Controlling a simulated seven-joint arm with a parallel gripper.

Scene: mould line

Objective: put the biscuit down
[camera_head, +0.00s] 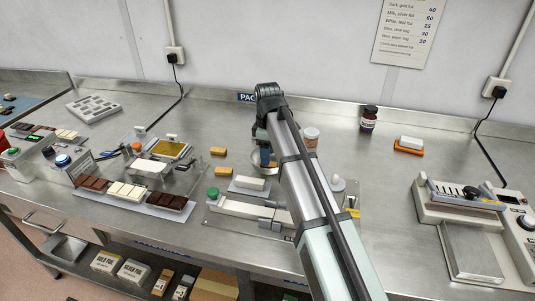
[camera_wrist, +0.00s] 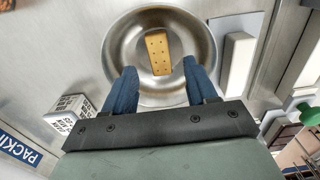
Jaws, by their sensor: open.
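The biscuit (camera_wrist: 158,53) is golden brown with rows of small holes. In the wrist view it lies inside a round metal bowl (camera_wrist: 112,50), near its middle. My gripper (camera_wrist: 158,80) is open over the near side of the bowl, with one blue finger on each side. Two more biscuits lie on the steel bench, one farther back (camera_head: 218,151) and one nearer (camera_head: 223,171).
A white block (camera_head: 249,182) lies on a board beside the bowl. A brown jar (camera_head: 369,118) and an orange-based white block (camera_head: 409,144) stand to the right. A sealing machine (camera_head: 470,220) fills the far right. Chocolate bars (camera_head: 130,192) lie left. The back right bench is mostly clear.

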